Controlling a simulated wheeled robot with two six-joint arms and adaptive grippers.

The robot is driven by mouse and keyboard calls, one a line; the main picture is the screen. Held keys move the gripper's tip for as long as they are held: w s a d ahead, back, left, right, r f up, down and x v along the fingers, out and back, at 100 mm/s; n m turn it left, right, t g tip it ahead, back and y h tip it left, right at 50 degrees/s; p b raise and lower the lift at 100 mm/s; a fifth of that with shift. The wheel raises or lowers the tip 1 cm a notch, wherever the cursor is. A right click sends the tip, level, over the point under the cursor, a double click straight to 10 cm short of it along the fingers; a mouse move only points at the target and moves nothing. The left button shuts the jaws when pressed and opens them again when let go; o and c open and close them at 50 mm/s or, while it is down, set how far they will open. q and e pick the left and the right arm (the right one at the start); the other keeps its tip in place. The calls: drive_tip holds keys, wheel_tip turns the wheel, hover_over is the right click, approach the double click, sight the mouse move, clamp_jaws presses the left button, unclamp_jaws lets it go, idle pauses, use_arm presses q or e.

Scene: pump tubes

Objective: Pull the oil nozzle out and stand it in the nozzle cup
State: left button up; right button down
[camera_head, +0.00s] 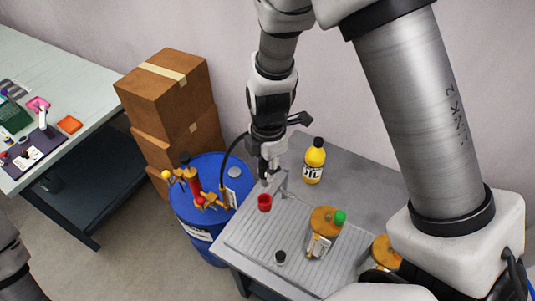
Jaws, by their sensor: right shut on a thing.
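My right gripper (268,176) points down above the near table, by its back left edge, shut on the oil nozzle. The nozzle is mostly hidden by the fingers; a thin grey piece (284,182) beside them may be its spout. A black hose (226,155) arcs from the drum side up to my right gripper. A small red cup (265,203), which looks like the nozzle cup, stands on the table just below the fingertips. I cannot tell whether the nozzle touches it. My left gripper is out of view.
A blue drum (207,218) with a red and brass pump (192,182) stands left of the grey ribbed table (247,240). A yellow bottle (314,162), orange-topped jars (325,220) and a small black-topped item (280,257) stand on the table. Cardboard boxes (165,85) are stacked behind.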

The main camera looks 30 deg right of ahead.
sight(266, 182)
drive_tip(key=shift+w+a, duration=0.1)
drive_tip(key=shift+a, duration=0.1)
drive_tip(key=shift+d+f+b, duration=0.2)
drive_tip(key=shift+f+b, duration=0.15)
drive_tip(key=shift+b, duration=0.2)
wheel_tip(266, 182, down, 6)
drive_tip(key=b, duration=0.5)
drive_tip(key=shift+r, duration=0.25)
drive_tip(key=shift+a, duration=0.1)
drive_tip(key=shift+r, duration=0.1)
drive_tip(key=shift+b, duration=0.45)
idle(0.6)
drive_tip(key=shift+f+b, duration=2.25)
drive_tip(key=shift+f, duration=0.2)
